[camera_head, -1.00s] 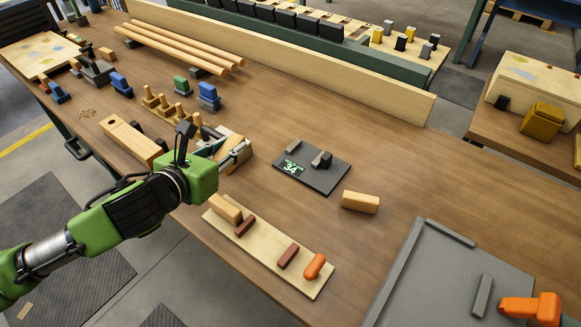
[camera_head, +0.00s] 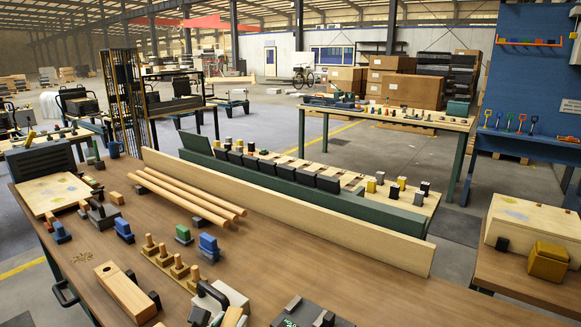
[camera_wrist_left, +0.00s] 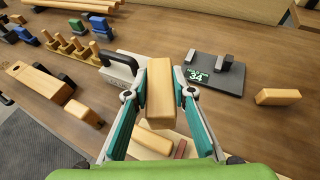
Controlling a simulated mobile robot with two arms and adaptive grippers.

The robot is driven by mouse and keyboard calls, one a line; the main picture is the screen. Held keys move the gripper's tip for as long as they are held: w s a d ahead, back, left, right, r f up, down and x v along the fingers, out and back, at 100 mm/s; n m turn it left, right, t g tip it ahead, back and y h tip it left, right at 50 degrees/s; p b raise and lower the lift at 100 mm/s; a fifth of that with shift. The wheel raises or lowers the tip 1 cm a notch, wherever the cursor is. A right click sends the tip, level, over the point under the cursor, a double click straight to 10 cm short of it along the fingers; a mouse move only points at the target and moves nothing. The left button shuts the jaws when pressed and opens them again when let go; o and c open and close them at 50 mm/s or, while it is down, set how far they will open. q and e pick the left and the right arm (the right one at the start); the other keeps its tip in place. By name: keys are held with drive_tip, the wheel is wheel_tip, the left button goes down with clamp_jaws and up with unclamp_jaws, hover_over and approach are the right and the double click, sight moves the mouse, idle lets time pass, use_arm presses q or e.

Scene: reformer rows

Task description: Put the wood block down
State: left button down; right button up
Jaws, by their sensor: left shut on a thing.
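The wood block (camera_wrist_left: 160,100) is a pale, upright-looking bar in the left wrist view. My left gripper (camera_wrist_left: 162,80) is shut on it, with a finger on each side. The block is held over the workbench, between a grey box with a black handle (camera_wrist_left: 122,66) and a dark pad with a green "34" display (camera_wrist_left: 213,74). The gap under the block cannot be judged. In the head view only a little of the gripper area shows at the bottom edge. My right gripper is not in view.
A light board (camera_wrist_left: 140,139) with a wood piece and a dark red piece lies below the gripper. Another wood block (camera_wrist_left: 277,96) lies to the right on bare bench. Wooden pegs (camera_head: 172,262) and a long wood piece (camera_head: 125,291) stand to the left. A long upright plank (camera_head: 300,218) runs behind.

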use_arm(q)
drive_tip(key=s+a+r+n+g+y, duration=0.1)
drive_tip(key=s+a+n+y, duration=0.6)
drive_tip(key=s, duration=0.4)
drive_tip(key=shift+n+y, duration=0.4)
drive_tip(key=shift+y, duration=0.5)
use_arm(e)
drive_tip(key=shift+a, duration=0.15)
